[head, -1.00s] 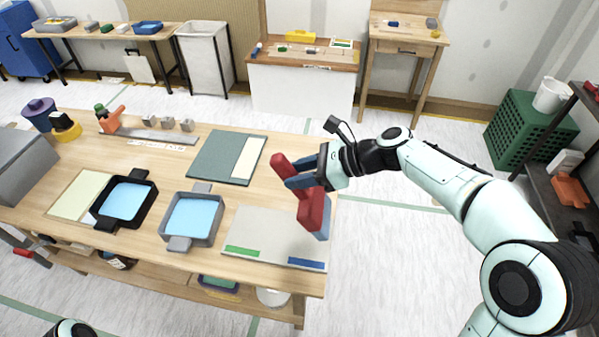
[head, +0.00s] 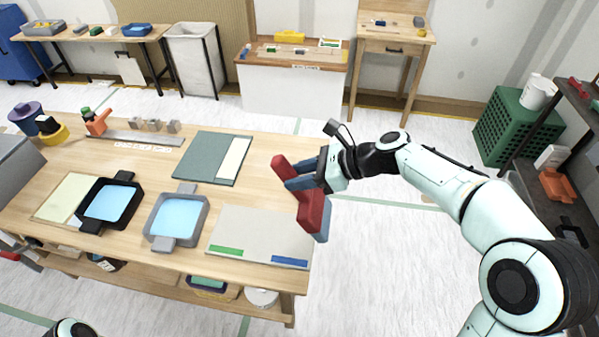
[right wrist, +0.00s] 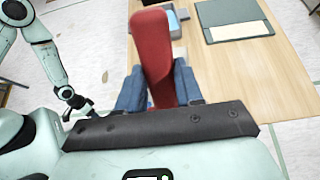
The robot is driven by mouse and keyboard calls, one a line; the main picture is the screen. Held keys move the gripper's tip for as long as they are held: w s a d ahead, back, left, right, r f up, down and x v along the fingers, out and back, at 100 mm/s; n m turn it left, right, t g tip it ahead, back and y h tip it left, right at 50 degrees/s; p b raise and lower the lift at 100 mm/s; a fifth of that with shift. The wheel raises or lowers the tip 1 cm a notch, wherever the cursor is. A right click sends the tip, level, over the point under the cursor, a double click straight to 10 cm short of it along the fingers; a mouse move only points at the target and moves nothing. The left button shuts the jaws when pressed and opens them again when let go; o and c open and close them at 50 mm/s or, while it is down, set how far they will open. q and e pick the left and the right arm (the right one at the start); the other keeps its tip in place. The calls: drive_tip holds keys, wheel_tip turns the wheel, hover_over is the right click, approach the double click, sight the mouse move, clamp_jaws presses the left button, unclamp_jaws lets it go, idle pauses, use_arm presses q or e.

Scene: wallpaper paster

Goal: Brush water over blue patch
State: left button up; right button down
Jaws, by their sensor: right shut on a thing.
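The blue patch (head: 289,262) lies at the front right corner of a pale grey board (head: 262,232) on the wooden table. A green patch (head: 228,250) lies to its left. The brush is held in the air near the table's right edge, apart from the blue patch. The red handle (right wrist: 152,50) stands between the blue fingers in the right wrist view. My left gripper (right wrist: 80,103) shows small and dark there; its jaws are unclear.
Two trays of light blue liquid, one black (head: 86,221) and one grey (head: 149,233), stand left of the board. A green-grey panel with a pale strip (head: 205,158) lies behind it. A dark shelf (head: 540,187) stands far right.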

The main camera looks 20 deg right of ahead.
sight(308, 192)
wheel_tip(308, 192, down, 5)
drive_tip(key=shift+r+b, duration=0.2)
drive_tip(key=shift+b, duration=1)
drive_tip(key=shift+f+b, duration=0.45)
drive_tip(key=shift+f, duration=0.35)
drive_tip(key=shift+f, duration=2.4)
idle(1.1)
drive_tip(key=shift+r, duration=0.1)
idle(1.2)
drive_tip(key=shift+a, duration=0.15)
drive_tip(key=w+a, duration=0.3)
drive_tip(key=a, duration=0.3)
drive_tip(key=shift+w+y, duration=0.3)
drive_tip(key=shift+w, duration=0.05)
